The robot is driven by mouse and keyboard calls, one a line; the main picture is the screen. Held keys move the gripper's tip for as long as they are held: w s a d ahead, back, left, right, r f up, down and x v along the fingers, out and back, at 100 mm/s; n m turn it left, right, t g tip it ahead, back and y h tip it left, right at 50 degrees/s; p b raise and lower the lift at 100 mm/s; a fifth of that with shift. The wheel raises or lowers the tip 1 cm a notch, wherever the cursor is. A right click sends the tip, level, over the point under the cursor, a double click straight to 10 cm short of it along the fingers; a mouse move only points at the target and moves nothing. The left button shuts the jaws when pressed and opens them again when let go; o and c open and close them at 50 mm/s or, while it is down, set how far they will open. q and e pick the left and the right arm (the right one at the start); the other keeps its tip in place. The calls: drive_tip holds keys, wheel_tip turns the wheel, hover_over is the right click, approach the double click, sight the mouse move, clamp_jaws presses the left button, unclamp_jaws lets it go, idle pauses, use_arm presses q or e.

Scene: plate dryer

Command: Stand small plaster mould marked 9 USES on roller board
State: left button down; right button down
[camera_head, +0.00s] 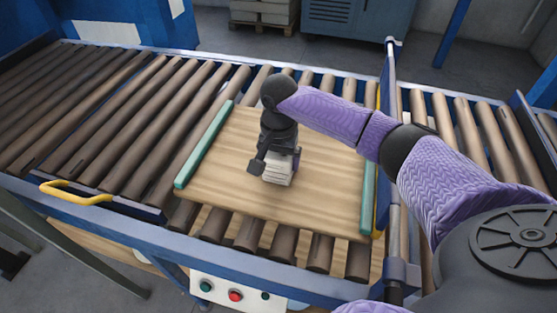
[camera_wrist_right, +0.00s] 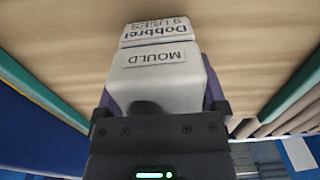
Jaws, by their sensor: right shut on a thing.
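The small plaster mould (camera_head: 278,177) is a white block held over the middle of the wooden roller board (camera_head: 225,190), which has green strips along two sides. In the right wrist view the mould (camera_wrist_right: 160,80) shows a MOULD label and, on its far part, Dobbrel and a line that looks like 9 USES. My right gripper (camera_head: 282,155) points down and is shut on the mould; its dark fingers (camera_wrist_right: 165,108) sit on both sides of it. The mould looks upright. I cannot tell whether its base touches the board. My left gripper is not in view.
The board lies on a roller conveyor (camera_head: 110,110) with blue rails. A blue upright frame (camera_head: 388,110) stands at the board's right edge. A yellow handle (camera_head: 75,193) and a button panel (camera_head: 235,295) are at the front. The board around the mould is clear.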

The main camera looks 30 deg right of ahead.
drive_tip(key=shift+c, duration=0.5)
unclamp_jaws()
drive_tip(key=shift+o, duration=0.5)
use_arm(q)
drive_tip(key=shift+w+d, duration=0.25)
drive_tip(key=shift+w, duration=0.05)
use_arm(e)
wheel_tip(320, 180, up, 11)
drive_tip(key=p, duration=0.5)
drive_tip(key=shift+r, duration=0.55)
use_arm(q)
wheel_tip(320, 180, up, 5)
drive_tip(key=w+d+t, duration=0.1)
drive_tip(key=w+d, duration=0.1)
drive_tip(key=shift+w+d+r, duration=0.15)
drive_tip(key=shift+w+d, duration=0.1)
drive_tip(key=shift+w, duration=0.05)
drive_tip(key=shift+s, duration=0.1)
